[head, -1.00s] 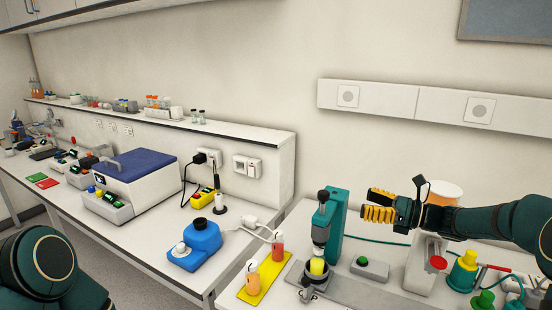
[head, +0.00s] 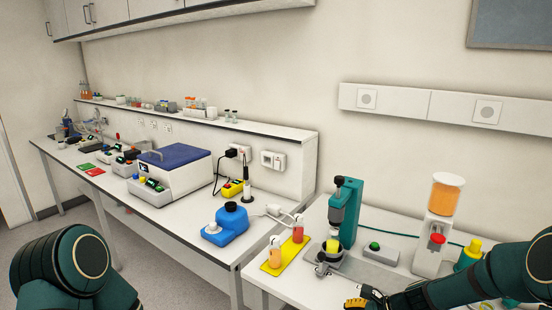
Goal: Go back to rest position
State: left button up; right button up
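My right gripper (head: 358,302) shows at the bottom edge, in front of the right-hand bench. Its yellow fingers are partly cut off by the frame, so I cannot tell whether it is open or shut. No object shows in it. My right arm comes in low from the right. Of my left arm only dark green links show at the lower left; its gripper is out of view.
A teal press (head: 345,212) stands on the right bench beside a yellow tray (head: 270,268) with two juice bottles. A dispenser (head: 438,225) stands farther right. A blue-lidded machine (head: 172,170) and blue device (head: 226,224) sit on the left bench.

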jog(key=s+a+f+n+h+b, duration=0.1)
jog(key=s+a+f+n, duration=0.3)
jog(key=s+f+n, duration=0.4)
jog(key=s+a+f+n+g+h+b, duration=0.1)
jog(key=s+a+f+n+h, duration=0.2)
jog(key=s+a+f+n, duration=0.2)
jog(key=s+f+n, duration=0.2)
jog(key=s+n, duration=0.2)
jog(key=s, duration=0.1)
jog(key=shift+s+f+h, duration=0.3)
jog(key=shift+f+h, duration=0.05)
jog(key=shift+h, duration=0.05)
